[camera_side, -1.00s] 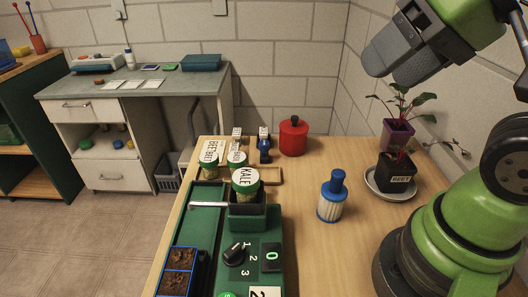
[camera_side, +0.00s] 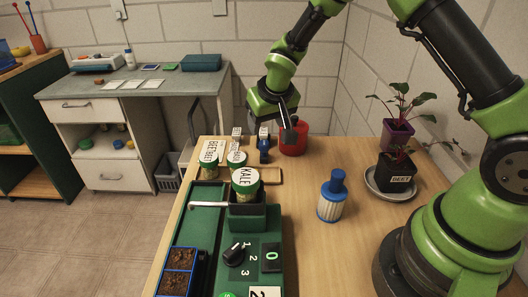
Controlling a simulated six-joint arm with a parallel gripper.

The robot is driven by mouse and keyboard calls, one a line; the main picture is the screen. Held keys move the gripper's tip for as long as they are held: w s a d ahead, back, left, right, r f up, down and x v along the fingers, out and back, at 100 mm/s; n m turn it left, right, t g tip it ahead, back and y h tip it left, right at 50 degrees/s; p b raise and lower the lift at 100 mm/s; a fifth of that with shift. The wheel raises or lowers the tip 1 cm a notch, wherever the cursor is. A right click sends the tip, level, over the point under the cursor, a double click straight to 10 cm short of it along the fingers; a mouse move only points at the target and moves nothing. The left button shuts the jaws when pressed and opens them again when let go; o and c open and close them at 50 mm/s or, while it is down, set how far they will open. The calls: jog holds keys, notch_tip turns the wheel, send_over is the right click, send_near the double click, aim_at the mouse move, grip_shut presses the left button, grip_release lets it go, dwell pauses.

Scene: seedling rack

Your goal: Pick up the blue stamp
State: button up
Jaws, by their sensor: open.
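A small blue object (camera_side: 264,147), which looks like the blue stamp, stands at the far end of the wooden table beside a small white label. My gripper (camera_side: 289,128) hangs just right of it and partly in front of the red lidded pot (camera_side: 293,144). Its grey fingers point down and look empty and open. The gap between the gripper and the stamp in depth cannot be told.
Labelled jars, among them the KALE jar (camera_side: 245,182), stand left of and nearer than the stamp. A blue-topped striped bottle (camera_side: 331,198) stands mid-table. Potted plants stand right, one on a saucer (camera_side: 377,191). Table between bottle and pot is clear.

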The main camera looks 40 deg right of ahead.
aim_at(264, 143)
jog(key=x, duration=0.5)
jog(key=shift+f, duration=0.25)
jog(key=shift+x, duration=2.7)
jog(key=shift+s+d, duration=0.1)
jog(key=shift+d, duration=0.05)
jog(key=shift+c, duration=0.3)
jog(key=c, duration=0.9)
